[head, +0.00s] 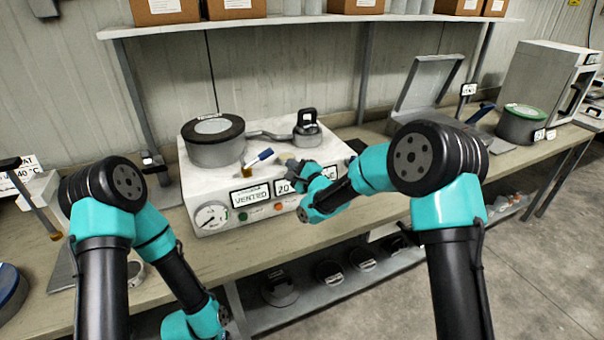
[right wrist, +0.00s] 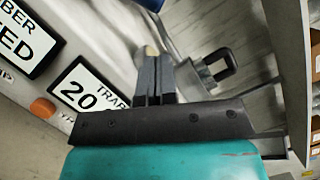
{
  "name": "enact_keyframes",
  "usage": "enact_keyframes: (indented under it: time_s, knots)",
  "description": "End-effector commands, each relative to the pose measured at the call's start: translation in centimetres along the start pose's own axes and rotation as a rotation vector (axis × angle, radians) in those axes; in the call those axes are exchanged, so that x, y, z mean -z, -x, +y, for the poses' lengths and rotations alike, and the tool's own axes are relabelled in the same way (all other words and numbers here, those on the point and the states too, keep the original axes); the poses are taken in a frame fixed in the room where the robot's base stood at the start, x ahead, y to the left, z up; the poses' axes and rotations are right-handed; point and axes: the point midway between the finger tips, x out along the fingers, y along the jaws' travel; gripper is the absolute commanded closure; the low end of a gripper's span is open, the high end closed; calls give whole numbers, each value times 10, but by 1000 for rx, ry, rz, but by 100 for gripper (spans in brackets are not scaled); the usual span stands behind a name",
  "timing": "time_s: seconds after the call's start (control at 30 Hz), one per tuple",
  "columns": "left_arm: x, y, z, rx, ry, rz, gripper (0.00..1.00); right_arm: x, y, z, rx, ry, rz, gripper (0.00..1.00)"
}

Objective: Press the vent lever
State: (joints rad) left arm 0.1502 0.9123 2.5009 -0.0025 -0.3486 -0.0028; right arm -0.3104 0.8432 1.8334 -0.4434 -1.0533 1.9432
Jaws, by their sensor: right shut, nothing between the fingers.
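The vent lever (head: 261,158) has a blue grip on a brass pivot and slants up to the right from the top front edge of the white chamber unit (head: 212,187). The unit's display (head: 252,194) reads VENTED. My right gripper (head: 293,164) is shut and empty at the unit's top front edge, a little right of the lever's blue end; I see no clear contact.
A round dark-rimmed pot (head: 213,145) stands behind the lever on the unit. A grey clamp-like fitting (head: 307,133) stands at its back right. A second display (head: 283,187) reads 20. A shelf (head: 300,22) with boxes runs above. The bench (head: 375,210) is clear front right.

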Motion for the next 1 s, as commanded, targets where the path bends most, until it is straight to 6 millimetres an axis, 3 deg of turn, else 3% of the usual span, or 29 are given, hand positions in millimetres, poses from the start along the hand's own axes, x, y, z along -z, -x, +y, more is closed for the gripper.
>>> enact_keyframes:
  time_s: [0.1,0.3,0.83,1.0]
  knots:
    - [0,0,0,0,0,0,57,-10,-18,0,1,0,-3,100]
    - [0,0,0,0,0,0,57,-25,-32,0,1,0,-1,100]
    - [0,0,0,0,0,0,57,-30,-37,0,-2,3,-2,100]
    - [0,0,0,0,0,0,57,-40,-44,3,-15,24,-16,100]
